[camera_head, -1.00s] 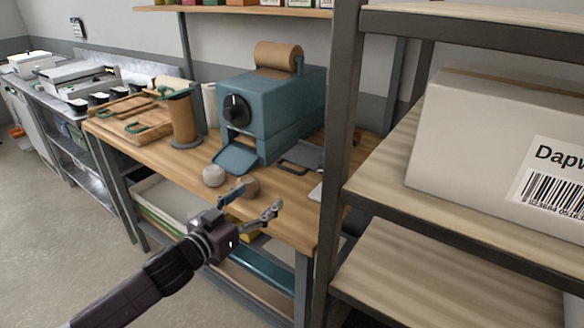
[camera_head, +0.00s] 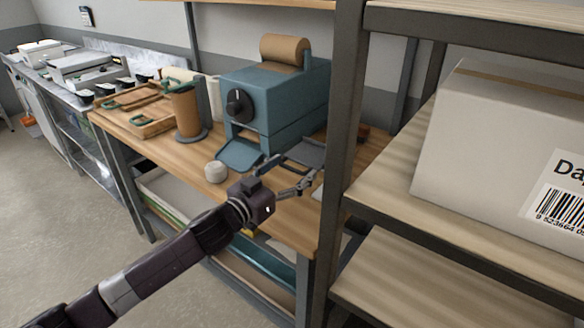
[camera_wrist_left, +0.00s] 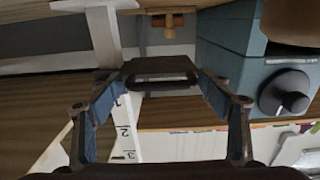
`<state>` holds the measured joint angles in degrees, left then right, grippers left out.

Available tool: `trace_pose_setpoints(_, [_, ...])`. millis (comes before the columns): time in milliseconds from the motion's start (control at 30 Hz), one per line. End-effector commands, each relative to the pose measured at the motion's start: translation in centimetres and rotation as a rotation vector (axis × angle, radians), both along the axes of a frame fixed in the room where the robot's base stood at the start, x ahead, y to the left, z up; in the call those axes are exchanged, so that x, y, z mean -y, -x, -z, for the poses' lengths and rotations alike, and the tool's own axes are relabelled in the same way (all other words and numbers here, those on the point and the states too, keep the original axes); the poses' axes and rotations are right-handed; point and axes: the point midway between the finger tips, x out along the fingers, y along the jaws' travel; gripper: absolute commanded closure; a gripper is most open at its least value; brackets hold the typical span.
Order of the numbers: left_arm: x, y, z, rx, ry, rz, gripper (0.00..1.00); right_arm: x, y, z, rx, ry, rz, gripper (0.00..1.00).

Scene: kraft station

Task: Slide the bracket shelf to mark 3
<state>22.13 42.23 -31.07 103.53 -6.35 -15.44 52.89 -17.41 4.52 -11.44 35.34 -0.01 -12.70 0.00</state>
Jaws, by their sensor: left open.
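The bracket shelf (camera_head: 307,152), a dark grey plate with a loop handle, is on the wooden bench right of the blue machine. It also shows in the left wrist view (camera_wrist_left: 160,67), with its handle facing the gripper. A white strip (camera_wrist_left: 122,125) with black marks 1, 2 and 3 shows beyond the left finger in that view, partly hidden. My left gripper (camera_head: 293,168) is open and empty. Its fingers (camera_wrist_left: 158,88) stand on either side of the handle in the wrist picture; I cannot tell whether they touch it. My right gripper is out of view.
The blue machine (camera_head: 275,98) with a paper roll stands left of the shelf. A pale ball (camera_head: 215,171) lies on the bench. A dark rack post (camera_head: 343,150) and a large box (camera_head: 490,150) stand close on the right.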

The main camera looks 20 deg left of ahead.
Motion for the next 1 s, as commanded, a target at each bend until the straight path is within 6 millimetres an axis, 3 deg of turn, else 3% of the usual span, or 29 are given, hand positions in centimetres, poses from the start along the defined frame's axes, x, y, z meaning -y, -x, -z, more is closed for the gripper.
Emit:
trace_pose_setpoints(300, [0.1, -0.3, 0.1, -0.001, -0.001, 0.000, 0.28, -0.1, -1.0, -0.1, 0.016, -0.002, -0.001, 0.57])
trace_pose_setpoints(767, [0.1, -0.2, 0.0, -0.001, 0.000, 0.001, 0.78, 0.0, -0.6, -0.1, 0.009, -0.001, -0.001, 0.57])
trace_pose_setpoints(1000, [0.1, -0.2, -1.2, 0.001, 0.000, 0.001, 0.78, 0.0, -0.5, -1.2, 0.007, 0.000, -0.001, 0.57])
